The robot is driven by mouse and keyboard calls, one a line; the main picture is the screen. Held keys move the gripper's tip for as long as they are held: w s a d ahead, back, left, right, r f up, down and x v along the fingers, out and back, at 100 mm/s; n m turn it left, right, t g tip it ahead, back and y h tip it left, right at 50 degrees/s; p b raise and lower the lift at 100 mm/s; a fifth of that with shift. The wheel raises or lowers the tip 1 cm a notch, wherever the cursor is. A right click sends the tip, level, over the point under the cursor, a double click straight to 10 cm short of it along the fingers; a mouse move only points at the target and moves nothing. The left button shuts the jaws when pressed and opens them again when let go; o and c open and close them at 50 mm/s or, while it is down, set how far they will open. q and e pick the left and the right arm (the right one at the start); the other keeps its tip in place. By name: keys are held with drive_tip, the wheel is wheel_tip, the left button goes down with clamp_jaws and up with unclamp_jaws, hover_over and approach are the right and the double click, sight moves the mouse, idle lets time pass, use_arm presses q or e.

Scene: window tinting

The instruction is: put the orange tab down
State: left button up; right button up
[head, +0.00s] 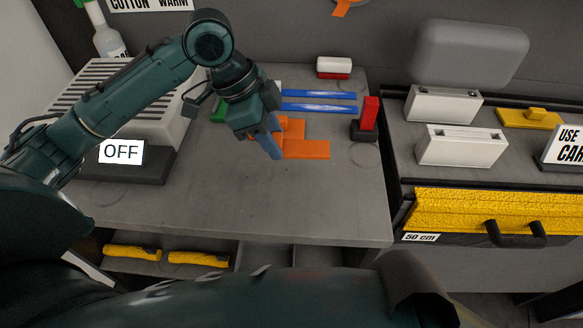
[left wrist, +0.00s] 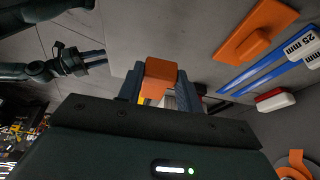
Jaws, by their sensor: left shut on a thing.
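My left gripper (head: 271,146) is over the grey table, pointing down. It is shut on an orange tab, which shows as an orange block (left wrist: 160,78) between the fingers in the left wrist view. In the head view the fingers and wrist hide most of what is held. A flat orange piece with a raised block (head: 308,150) lies on the table just right of the fingers; it also shows in the left wrist view (left wrist: 238,46). I cannot tell the held tab's height over the table. My right gripper (left wrist: 82,62) shows at the left of the wrist view; its opening is unclear.
Two blue strips (head: 318,107) lie behind the orange piece, with a red and white block (head: 334,68) farther back. A red block on a dark base (head: 370,110) stands at right. A ridged box with an OFF sign (head: 121,151) stands left. The table front (head: 240,205) is clear.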

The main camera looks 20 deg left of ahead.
sight(282, 181)
use_arm(q)
drive_tip(key=shift+m, duration=0.3)
drive_tip(key=f, duration=0.9)
drive_tip(key=shift+w+a+f+b, duration=0.3)
drive_tip(key=shift+w+f+b, duration=0.05)
drive_tip(key=shift+f, duration=0.05)
use_arm(e)
drive_tip(key=shift+w+a, duration=0.25)
drive_tip(key=shift+a, duration=0.2)
use_arm(q)
drive_tip(key=shift+f, duration=0.1)
drive_tip(key=o, duration=1)
drive_tip(key=shift+c, duration=0.2)
use_arm(e)
drive_tip(key=shift+f, duration=0.1)
use_arm(q)
drive_tip(key=v, duration=1.2)
drive_tip(key=shift+p, duration=0.35)
use_arm(e)
drive_tip(key=shift+s+d, duration=0.1)
drive_tip(key=shift+d, duration=0.05)
